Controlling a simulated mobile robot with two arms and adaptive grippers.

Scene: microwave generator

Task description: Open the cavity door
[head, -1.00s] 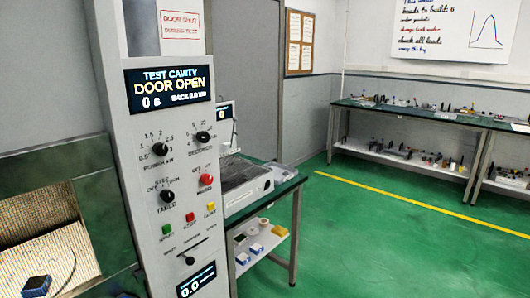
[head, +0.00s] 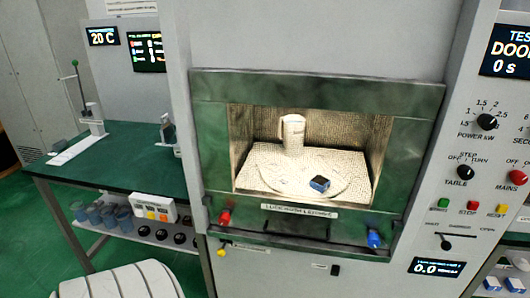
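The test cavity (head: 300,150) is in the middle of the head view, with a green frame (head: 215,140) around its opening. The opening shows a lit, mesh-patterned interior, and I see no solid door panel across it. A pale jug (head: 292,134) and a small dark blue block (head: 320,184) are inside on a round plate (head: 265,176). Below is a dark ledge (head: 295,222) with a label, a red fitting (head: 225,217) at its left and a blue one (head: 374,239) at its right. The display (head: 506,52) is cut off at "DOO" and "0 s". Neither gripper is in view.
A green-topped bench (head: 110,155) stands at the left with stands on top and jars on its shelf. A control panel (head: 475,165) with knobs and buttons is at the right. A white ribbed object (head: 120,285) fills the lower left corner.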

